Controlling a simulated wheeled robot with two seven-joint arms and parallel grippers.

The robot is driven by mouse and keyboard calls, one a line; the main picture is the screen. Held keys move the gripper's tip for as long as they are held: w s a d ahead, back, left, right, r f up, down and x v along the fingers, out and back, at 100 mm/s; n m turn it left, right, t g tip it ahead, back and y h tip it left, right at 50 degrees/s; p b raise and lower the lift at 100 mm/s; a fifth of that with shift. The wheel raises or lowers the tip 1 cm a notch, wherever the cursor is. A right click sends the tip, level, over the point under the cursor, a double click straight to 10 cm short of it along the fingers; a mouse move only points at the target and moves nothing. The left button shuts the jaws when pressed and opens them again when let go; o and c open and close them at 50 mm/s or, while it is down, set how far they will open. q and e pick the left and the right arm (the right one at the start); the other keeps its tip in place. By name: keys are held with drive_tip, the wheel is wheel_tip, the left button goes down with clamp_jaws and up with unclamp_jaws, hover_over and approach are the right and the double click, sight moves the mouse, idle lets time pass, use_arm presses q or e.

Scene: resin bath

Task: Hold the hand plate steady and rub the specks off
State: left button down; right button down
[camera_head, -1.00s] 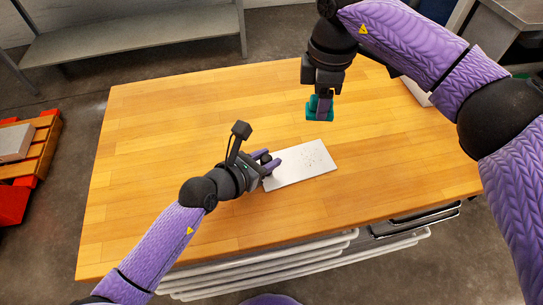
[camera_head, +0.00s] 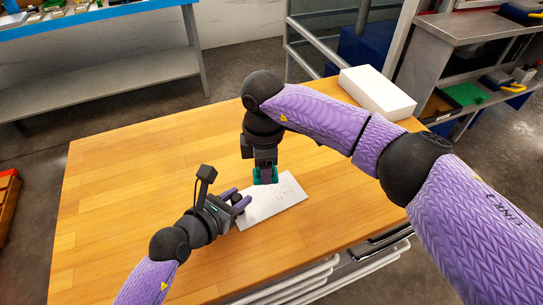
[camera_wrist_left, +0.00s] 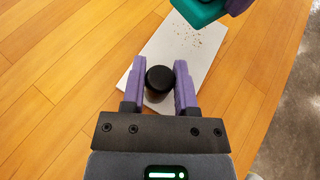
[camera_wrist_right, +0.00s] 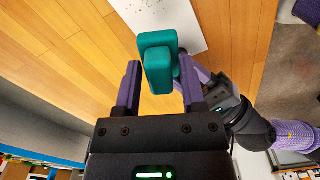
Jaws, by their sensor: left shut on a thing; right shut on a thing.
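The hand plate (camera_head: 265,211) is a white rectangle lying flat on the wooden table. In the left wrist view the plate (camera_wrist_left: 205,62) shows brown specks (camera_wrist_left: 186,40) toward its far end. My left gripper (camera_head: 240,201) is at the plate's left end, its fingers shut on a black round knob (camera_wrist_left: 159,80) there. My right gripper (camera_head: 265,172) points down, shut on a teal block (camera_wrist_right: 158,65). The block is at the plate's far edge, beside the specks; I cannot tell whether it touches the plate. Part of the plate is hidden behind the block.
The wooden table (camera_head: 120,190) is clear to the left. A white box (camera_head: 377,92) stands at its far right corner. A grey shelf (camera_head: 110,80) stands behind, and a metal bench (camera_head: 470,28) stands at the right.

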drive_tip(key=shift+f, duration=3.3)
drive_tip(key=shift+w+d+f, duration=0.1)
drive_tip(key=shift+d+f, duration=0.05)
drive_tip(key=shift+f, duration=0.15)
drive_tip(key=d, duration=0.1)
drive_tip(key=w+d, duration=0.1)
drive_tip(key=d+r, duration=0.1)
drive_tip(key=shift+w+d, duration=0.25)
drive_tip(key=shift+d, duration=0.05)
drive_tip(key=shift+w+d+r, duration=0.1)
drive_tip(key=shift+w+d, duration=0.2)
drive_tip(key=shift+d, duration=0.4)
drive_tip(key=shift+w+d, duration=0.25)
drive_tip(key=shift+d, duration=0.45)
drive_tip(key=shift+s+a, duration=0.45)
drive_tip(key=shift+a, duration=0.6)
drive_tip(key=shift+s+a, duration=0.5)
drive_tip(key=shift+a, duration=0.6)
drive_tip(key=shift+s+a, duration=0.45)
drive_tip(key=shift+a, duration=0.6)
drive_tip(key=shift+a+r, duration=0.15)
drive_tip(key=shift+r, duration=3.1)
drive_tip(key=shift+f, duration=0.1)
